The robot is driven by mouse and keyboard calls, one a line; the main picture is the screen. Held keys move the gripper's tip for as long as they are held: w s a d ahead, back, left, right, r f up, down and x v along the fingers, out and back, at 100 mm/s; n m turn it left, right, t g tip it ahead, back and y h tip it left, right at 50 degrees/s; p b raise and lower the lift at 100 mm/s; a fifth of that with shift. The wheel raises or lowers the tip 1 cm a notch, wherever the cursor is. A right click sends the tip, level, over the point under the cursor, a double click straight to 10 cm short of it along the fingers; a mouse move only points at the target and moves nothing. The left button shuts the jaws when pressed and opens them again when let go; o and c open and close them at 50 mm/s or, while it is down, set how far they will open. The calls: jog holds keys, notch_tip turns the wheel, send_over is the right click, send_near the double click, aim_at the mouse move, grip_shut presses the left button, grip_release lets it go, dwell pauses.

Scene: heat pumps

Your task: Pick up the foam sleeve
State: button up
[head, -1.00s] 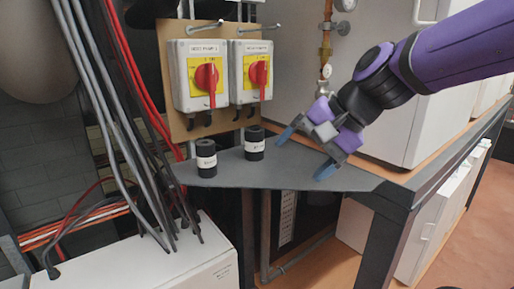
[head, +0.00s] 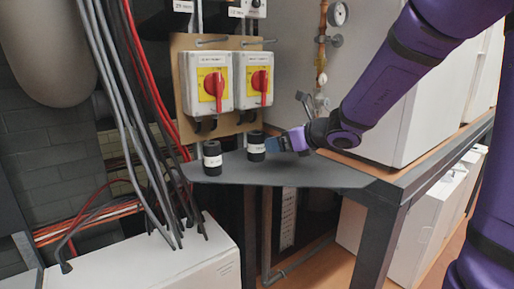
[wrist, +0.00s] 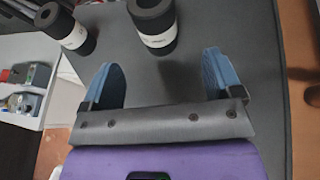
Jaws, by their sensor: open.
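Two black foam sleeves with white label bands stand upright on a grey shelf (head: 310,177). The right sleeve (head: 256,149) is beside my gripper (head: 287,142), which reaches in from the right. In the wrist view this sleeve (wrist: 155,28) is just ahead of the opening between my two blue fingers (wrist: 163,75). My gripper is open and holds nothing. The left sleeve (head: 212,160) stands apart, nearer the shelf's left end; in the wrist view it (wrist: 65,28) is outside the left finger. The label words are too small to read.
Two switch boxes with red handles, left (head: 210,82) and right (head: 254,80), hang on a board behind the sleeves. Loose cables (head: 120,110) run down at the left. A large white unit (head: 400,125) stands behind my arm. The shelf's front right is clear.

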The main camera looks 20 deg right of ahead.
aim_at(257, 143)
jog(key=x, duration=0.4)
jog(key=shift+a+r+x, duration=0.1)
jog(key=shift+r+x, duration=0.05)
jog(key=shift+x, duration=1.2)
jog(key=shift+a+r+x, duration=0.1)
jog(key=shift+r+x, duration=0.05)
jog(key=shift+x, duration=1.2)
jog(key=c, duration=0.7)
